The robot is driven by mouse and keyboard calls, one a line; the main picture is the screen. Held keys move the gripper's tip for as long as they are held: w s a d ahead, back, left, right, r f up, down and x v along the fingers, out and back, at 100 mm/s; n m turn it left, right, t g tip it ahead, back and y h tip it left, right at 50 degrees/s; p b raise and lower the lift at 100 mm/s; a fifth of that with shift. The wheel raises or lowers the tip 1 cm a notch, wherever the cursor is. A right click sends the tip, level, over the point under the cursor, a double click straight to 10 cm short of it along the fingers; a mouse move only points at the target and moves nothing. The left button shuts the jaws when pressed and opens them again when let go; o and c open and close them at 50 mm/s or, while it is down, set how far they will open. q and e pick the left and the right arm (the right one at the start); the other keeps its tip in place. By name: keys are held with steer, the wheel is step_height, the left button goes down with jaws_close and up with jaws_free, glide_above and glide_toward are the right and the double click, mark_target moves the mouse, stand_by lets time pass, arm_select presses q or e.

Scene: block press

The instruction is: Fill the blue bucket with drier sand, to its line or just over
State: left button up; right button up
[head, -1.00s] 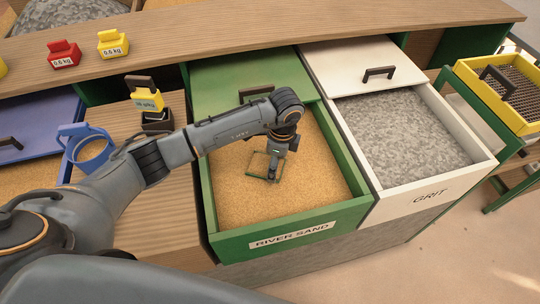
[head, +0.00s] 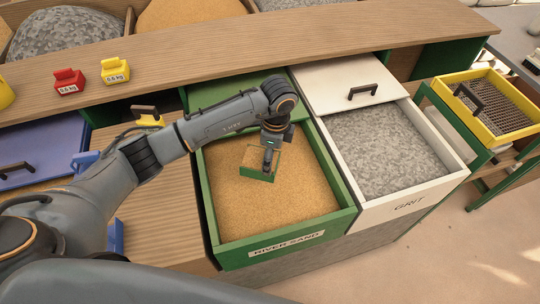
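The river sand drawer (head: 208,225) is open, green-walled and full of tan sand (head: 270,210). My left gripper (head: 268,168) is over the sand in its upper half, shut on a small square green scoop (head: 258,177). Sand colour shows inside the scoop, and it seems to sit just above the sand surface. My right gripper is not in view.
An open grit drawer (head: 455,182) with grey grit stands to the right. Red (head: 68,82) and yellow (head: 115,71) weights sit on the wooden shelf (head: 220,50). A yellow sieve (head: 470,85) is at the far right. A yellow block (head: 149,120) is partly behind my arm.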

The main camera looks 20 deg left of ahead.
arm_select(q)
step_height(320, 180, up, 8)
steer(key=d+p, duration=0.1)
steer(key=p, duration=0.4)
steer(key=shift+r+p, duration=0.25)
steer(key=shift+p, duration=0.1)
steer(key=shift+d, duration=0.1)
